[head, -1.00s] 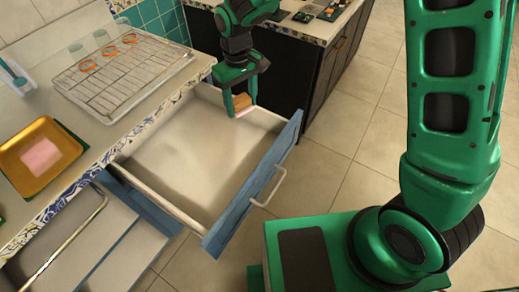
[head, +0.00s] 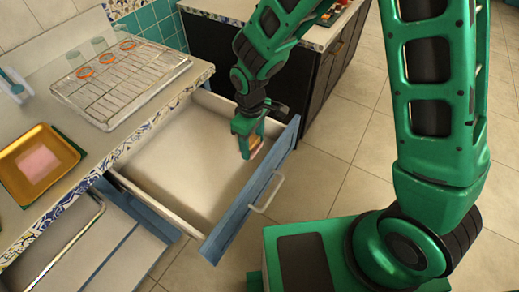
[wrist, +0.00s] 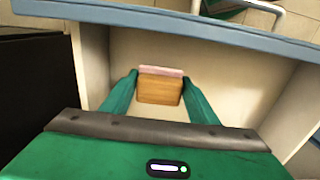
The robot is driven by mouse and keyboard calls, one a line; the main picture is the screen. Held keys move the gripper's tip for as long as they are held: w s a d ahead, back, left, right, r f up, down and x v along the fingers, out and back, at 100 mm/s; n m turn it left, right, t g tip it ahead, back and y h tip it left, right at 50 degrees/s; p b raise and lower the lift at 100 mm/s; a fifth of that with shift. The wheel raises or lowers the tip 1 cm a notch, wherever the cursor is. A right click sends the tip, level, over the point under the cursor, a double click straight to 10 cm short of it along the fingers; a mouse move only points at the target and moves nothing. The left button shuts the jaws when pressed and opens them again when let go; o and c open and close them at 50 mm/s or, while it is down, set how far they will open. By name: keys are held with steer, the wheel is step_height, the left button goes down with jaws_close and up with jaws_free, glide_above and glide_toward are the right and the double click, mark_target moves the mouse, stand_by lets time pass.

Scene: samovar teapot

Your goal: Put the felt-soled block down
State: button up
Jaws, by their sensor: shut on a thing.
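The felt-soled block is a small wooden block (wrist: 159,91) with a pink layer (wrist: 160,71) along its far edge in the wrist view. My gripper (wrist: 160,78) is shut on it, one green finger at each side. In the head view my gripper (head: 249,149) hangs over the open drawer (head: 178,160), near its blue front panel (head: 250,199). The block's edge (head: 255,147) shows beside the finger there. In the wrist view the pale drawer floor lies around the block; I cannot tell whether the block touches it.
A wire rack (head: 125,84) with several orange-rimmed glasses stands on the counter at the left. A gold tray (head: 62,150) holding a pink pad lies nearer on that counter. Another drawer (head: 100,250) is open at the lower left. The drawer floor under my gripper looks empty.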

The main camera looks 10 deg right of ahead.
mark_target(257, 146)
steer(key=shift+w+d+f, duration=0.2)
steer(key=shift+d+f, duration=0.25)
steer(key=shift+d, duration=0.25)
steer(key=shift+f, duration=2)
steer(key=shift+f, duration=0.1)
steer(key=o, duration=1.2)
step_height(257, 146, up, 12)
steer(key=shift+r, duration=0.1)
